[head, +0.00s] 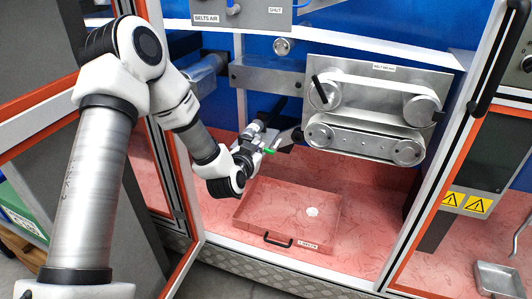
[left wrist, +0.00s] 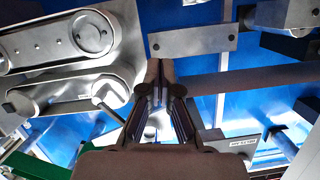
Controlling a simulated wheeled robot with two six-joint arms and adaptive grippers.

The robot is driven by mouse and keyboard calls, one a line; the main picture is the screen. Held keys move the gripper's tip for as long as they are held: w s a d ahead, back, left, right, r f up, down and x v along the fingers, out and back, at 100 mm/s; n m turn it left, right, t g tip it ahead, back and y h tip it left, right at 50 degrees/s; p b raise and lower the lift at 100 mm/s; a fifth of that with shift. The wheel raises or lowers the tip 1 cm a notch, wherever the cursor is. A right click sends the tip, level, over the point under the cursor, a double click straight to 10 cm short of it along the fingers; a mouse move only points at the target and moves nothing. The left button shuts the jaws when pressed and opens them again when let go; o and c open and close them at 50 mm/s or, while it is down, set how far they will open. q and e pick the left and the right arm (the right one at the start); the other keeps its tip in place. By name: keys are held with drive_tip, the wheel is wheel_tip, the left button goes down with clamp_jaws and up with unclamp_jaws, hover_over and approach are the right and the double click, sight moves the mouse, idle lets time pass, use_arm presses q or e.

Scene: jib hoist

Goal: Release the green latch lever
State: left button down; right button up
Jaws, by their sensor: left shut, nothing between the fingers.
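The green latch lever (head: 270,150) shows as a short green piece beside my left gripper, left of the belt unit. My left gripper (head: 257,138) reaches into the cabinet from the left, close to the lever; I cannot tell whether they touch. In the left wrist view the gripper's fingers (left wrist: 158,82) are together with nothing between them. A green bar (left wrist: 38,152) shows at the lower left of that view; I cannot tell whether it is the lever. The lever's mount is largely hidden by the gripper. My right gripper is not in view.
The metal belt unit (head: 365,117) with rollers hangs right of the gripper. Orange-edged door frames (head: 188,232) stand on both sides. A grey panel (head: 245,14) is above.

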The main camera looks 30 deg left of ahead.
use_arm(q)
hover_over(268, 151)
drive_tip(key=s+d, duration=0.1)
drive_tip(key=s, duration=0.1)
wheel_tip(268, 151, down, 2)
drive_tip(key=f, duration=0.2)
drive_tip(key=f+b, duration=0.1)
drive_tip(key=f, duration=0.1)
drive_tip(key=shift+w+a+f, duration=0.2)
drive_tip(key=shift+a+f, duration=0.05)
drive_tip(key=shift+a, duration=0.15)
drive_tip(key=shift+d+f+m, duration=0.15)
drive_tip(key=shift+f+m, duration=0.15)
drive_tip(key=shift+m, duration=0.3)
drive_tip(key=shift+d+f+m+y+p, duration=0.1)
drive_tip(key=shift+f+m+y+p, duration=0.45)
drive_tip(key=shift+m+p, duration=0.35)
drive_tip(key=a+f+m+y, duration=0.1)
drive_tip(key=m, duration=0.2)
drive_tip(key=a+f+m+y+p, duration=0.1)
drive_tip(key=f+m, duration=0.1)
drive_tip(key=m, duration=0.1)
drive_tip(key=a+f+m+t+y, duration=0.1)
drive_tip(key=f+m, duration=0.1)
drive_tip(key=m, duration=0.1)
drive_tip(key=shift+s+m+p, duration=0.3)
drive_tip(key=shift+m+p, duration=0.05)
drive_tip(key=shift+m, duration=0.05)
drive_tip(key=shift+f, duration=0.1)
